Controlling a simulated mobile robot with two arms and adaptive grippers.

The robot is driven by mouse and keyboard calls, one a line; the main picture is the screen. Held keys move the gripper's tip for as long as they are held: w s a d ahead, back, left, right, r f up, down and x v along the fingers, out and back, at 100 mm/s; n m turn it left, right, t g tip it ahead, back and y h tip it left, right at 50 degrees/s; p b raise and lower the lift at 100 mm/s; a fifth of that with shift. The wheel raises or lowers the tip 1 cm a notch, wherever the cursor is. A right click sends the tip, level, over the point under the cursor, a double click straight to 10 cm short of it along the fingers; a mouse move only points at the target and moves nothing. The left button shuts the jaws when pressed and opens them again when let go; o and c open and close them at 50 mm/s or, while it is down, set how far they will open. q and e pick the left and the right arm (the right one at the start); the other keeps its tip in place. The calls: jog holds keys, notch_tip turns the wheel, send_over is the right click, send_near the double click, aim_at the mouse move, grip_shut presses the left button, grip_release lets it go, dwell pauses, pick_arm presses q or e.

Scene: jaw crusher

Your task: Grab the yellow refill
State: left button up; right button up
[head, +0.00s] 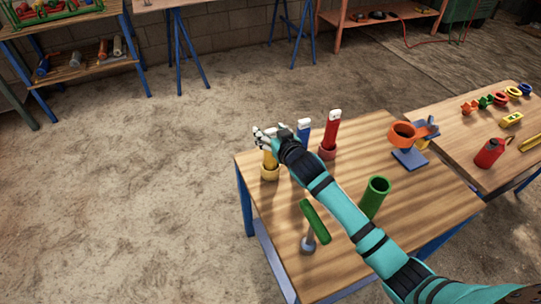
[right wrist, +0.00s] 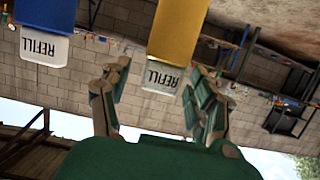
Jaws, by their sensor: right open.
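The yellow refill (head: 268,160) stands upright in a yellow holder (head: 270,174) at the left end of the near table, its top partly hidden by my right gripper (head: 266,135). In the right wrist view, the yellow refill (right wrist: 178,35) hangs upside down in the picture, its white "REFILL" cap between the two spread fingers of my right gripper (right wrist: 162,80). I see gaps on both sides of the cap, so the gripper is open around it. My left gripper is not in view.
A blue refill (head: 303,130) and a red refill (head: 331,130) stand close by to the right. A green tube (head: 375,195), a green-handled piece (head: 315,222) and an orange ring on a blue stand (head: 403,135) share the table (head: 340,265). Open floor lies left.

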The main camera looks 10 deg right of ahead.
grip_shut()
dwell(0.5)
